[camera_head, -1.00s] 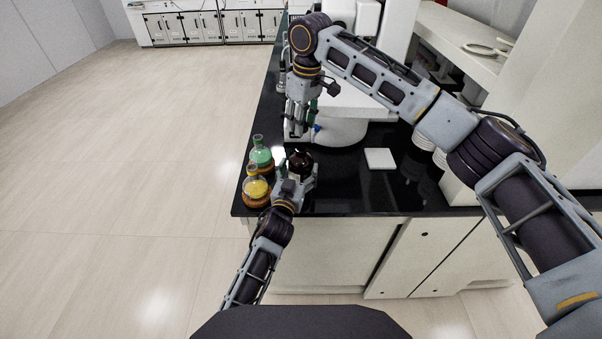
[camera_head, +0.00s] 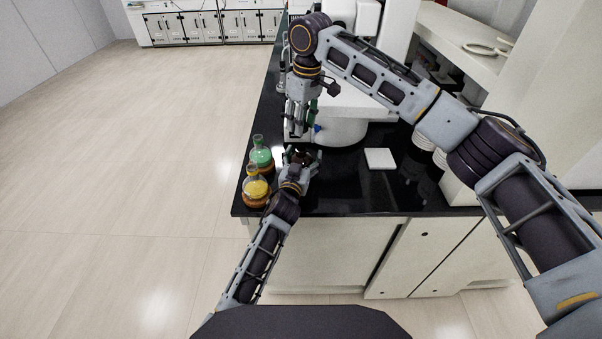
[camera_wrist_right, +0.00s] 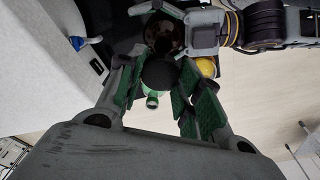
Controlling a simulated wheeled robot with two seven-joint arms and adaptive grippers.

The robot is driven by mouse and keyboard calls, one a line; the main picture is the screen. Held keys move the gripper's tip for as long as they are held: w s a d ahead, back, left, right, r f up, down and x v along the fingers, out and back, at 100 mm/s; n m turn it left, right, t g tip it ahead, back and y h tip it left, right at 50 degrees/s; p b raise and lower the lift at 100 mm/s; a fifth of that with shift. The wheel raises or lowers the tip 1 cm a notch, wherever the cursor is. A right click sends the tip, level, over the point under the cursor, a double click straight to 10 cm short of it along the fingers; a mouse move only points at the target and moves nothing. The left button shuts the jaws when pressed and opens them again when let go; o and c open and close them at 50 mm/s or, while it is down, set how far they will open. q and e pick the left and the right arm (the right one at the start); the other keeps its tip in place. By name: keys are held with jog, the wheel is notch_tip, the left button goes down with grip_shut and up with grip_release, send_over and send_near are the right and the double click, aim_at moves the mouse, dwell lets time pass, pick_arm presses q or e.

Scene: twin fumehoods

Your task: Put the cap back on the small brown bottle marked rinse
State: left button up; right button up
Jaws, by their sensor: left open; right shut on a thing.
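The small brown bottle (camera_head: 301,156) stands on the black bench top, mostly hidden by my left gripper. In the right wrist view its dark brown body (camera_wrist_right: 163,33) shows between the left gripper's fingers. No label is readable. My left gripper (camera_head: 302,158) is open, with its fingers on either side of the bottle; I cannot tell whether they touch it. My right gripper (camera_head: 297,132) is higher and just beyond the bottle, pointing down. It is shut on a round black cap (camera_wrist_right: 158,74), seen between its green finger pads in the wrist view.
A green flask (camera_head: 261,156) and a yellow flask (camera_head: 255,186) stand close left of the bottle, near the bench's left edge. A white square pad (camera_head: 380,158) lies to the right. A white machine (camera_head: 343,125) stands behind. Bare black bench top lies between pad and front edge.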

aim_at(301, 148)
pick_arm(q)
jog(key=c, duration=1.2)
pick_arm(e)
jog(key=shift+w+d+f, duration=0.1)
jog(key=shift+f, duration=1.15)
jog(key=shift+w+f, duration=0.1)
jog(key=shift+f, duration=1.15)
jog(key=shift+f, duration=0.1)
jog(key=shift+f, duration=0.8)
jog(key=shift+f, duration=0.5)
pick_arm(q)
jog(key=shift+f, duration=0.1)
grip_shut()
